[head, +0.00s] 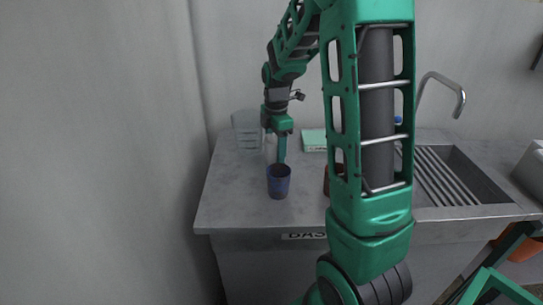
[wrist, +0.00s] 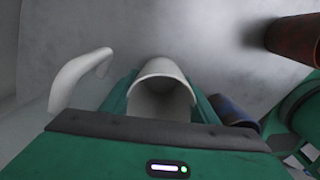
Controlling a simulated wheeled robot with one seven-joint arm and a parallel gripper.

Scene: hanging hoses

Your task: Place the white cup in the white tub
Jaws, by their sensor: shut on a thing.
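My gripper (head: 275,150) points down over the left part of the counter in the head view. In the wrist view, it is shut on the white cup (wrist: 162,85), whose round rim shows between the green fingers. A white curved piece like a handle (wrist: 80,78) shows left of the fingers; I cannot tell if it belongs to the cup. In the head view the cup is hard to make out beside the finger. A pale ribbed container (head: 247,130) stands just left of my gripper. A white box (head: 531,168) is cut off at the right edge. I cannot tell which is the tub.
A dark blue cup (head: 278,181) stands just in front of my gripper. A brown cup (head: 328,181) is partly hidden by my arm. A pale green box (head: 314,140) lies behind. The sink (head: 470,178) with drainer and tap is at right. The counter's front left (head: 235,205) is clear.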

